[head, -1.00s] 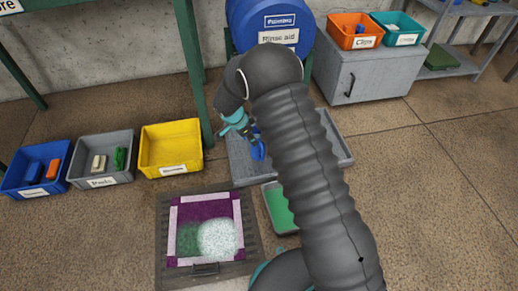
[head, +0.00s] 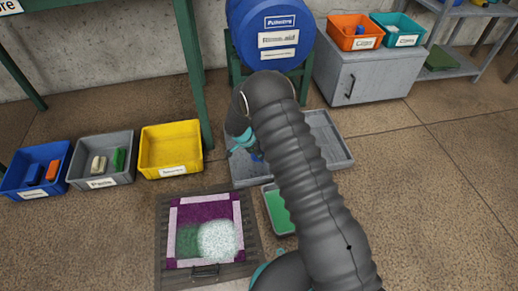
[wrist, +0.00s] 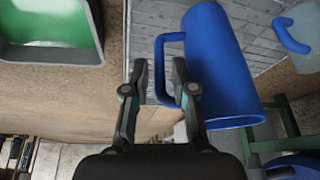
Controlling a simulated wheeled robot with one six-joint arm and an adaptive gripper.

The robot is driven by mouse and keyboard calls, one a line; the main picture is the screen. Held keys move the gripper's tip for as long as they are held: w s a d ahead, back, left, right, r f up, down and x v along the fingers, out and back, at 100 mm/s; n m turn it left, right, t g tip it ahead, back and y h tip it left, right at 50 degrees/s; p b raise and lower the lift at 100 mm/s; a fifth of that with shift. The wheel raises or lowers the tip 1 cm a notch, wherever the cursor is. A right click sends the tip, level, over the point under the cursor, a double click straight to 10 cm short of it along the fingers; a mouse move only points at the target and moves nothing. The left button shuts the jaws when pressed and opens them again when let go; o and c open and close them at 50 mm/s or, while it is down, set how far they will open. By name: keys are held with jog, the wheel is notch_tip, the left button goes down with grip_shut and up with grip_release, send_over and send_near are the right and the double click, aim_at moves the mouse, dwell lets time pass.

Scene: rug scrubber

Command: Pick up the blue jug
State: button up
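The blue jug (wrist: 226,75) stands out in the wrist view, with its loop handle (wrist: 161,70) facing my gripper. In the head view only a small blue patch (head: 257,157) shows beside my arm, which hides the rest. My gripper (wrist: 160,65) is open. Its two fingers appear on either side of the handle's outer bar, with the right finger over the loop's opening. A gap shows on both sides of the bar, so I see no grip on it. In the head view my gripper (head: 243,144) is over the grey tray (head: 335,152), partly hidden by my arm.
A pale jug with a blue handle (wrist: 297,38) is close by at the right of the wrist view. A green-filled tray (head: 278,208), a framed purple rug (head: 205,212), a yellow bin (head: 170,150) and a blue barrel (head: 262,30) surround the tray. Floor at right is clear.

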jog(key=x, duration=0.4)
jog(key=shift+w+d+f, duration=0.1)
jog(key=shift+w+d, duration=0.05)
grip_shut()
